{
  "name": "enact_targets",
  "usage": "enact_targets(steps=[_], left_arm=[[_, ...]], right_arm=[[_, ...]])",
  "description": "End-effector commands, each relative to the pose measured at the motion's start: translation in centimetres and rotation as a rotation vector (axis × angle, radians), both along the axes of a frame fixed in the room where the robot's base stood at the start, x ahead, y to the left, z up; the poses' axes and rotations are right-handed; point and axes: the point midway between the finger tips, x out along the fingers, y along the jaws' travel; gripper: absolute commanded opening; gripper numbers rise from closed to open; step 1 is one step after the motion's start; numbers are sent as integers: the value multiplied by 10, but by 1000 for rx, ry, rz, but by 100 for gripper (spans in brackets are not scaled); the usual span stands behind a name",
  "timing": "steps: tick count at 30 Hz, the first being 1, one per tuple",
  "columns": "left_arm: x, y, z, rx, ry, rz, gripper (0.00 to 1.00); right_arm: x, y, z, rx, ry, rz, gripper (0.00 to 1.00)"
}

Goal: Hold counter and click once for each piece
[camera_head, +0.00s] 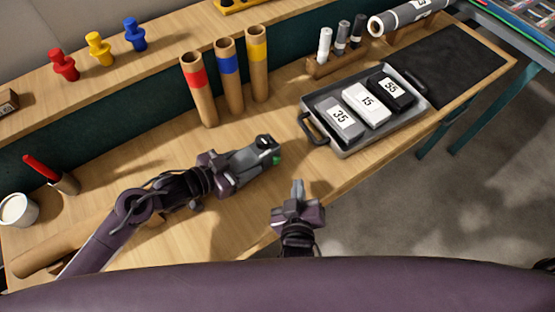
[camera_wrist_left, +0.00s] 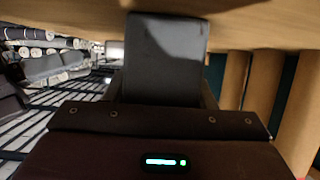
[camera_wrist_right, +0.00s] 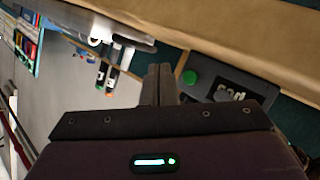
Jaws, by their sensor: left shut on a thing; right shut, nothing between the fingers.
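The counter (camera_head: 266,144) is a small dark device with a green button. My left gripper (camera_head: 262,154) is shut on it and holds it above the wooden bench. In the right wrist view the counter (camera_wrist_right: 238,88) shows its green button and a display that I cannot read clearly. My right gripper (camera_head: 298,186) is shut and empty, below and right of the counter, apart from it. Its closed fingers (camera_wrist_right: 158,82) show beside the counter in the right wrist view. Red (camera_head: 64,65), yellow (camera_head: 99,48) and blue (camera_head: 135,34) pieces stand on the back ledge.
Three tubes with red (camera_head: 199,90), blue (camera_head: 230,68) and yellow (camera_head: 257,63) bands stand on the bench. A grey tray (camera_head: 350,148) holds blocks marked 35, 15 and 55. A white cup (camera_head: 18,210) and a red pen (camera_head: 41,168) stand at left.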

Motion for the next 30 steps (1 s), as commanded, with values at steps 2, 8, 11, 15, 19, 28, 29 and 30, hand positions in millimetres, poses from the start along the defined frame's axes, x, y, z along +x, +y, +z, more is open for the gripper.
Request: enact_targets(steps=[2, 8, 11, 15, 19, 28, 29, 30], left_arm=[[0, 0, 1, -1, -1, 1, 19], [0, 0, 0, -1, -1, 1, 19], [0, 0, 0, -1, -1, 1, 19], [1, 0, 0, -1, -1, 1, 19], [0, 0, 0, -1, -1, 1, 19], [0, 0, 0, -1, -1, 1, 19], [0, 0, 0, -1, -1, 1, 19], [0, 0, 0, -1, -1, 1, 19]], right_arm=[[11, 8, 1, 0, -3, -1, 0], [30, 21, 1, -1, -1, -2, 0], [35, 25, 0, -1, 0, -1, 0], [39, 29, 1, 0, -1, 0, 0], [40, 29, 0, -1, 0, 0, 0], [40, 29, 0, -1, 0, 0, 0], [40, 29, 0, -1, 0, 0, 0], [40, 29, 0, -1, 0, 0, 0]])
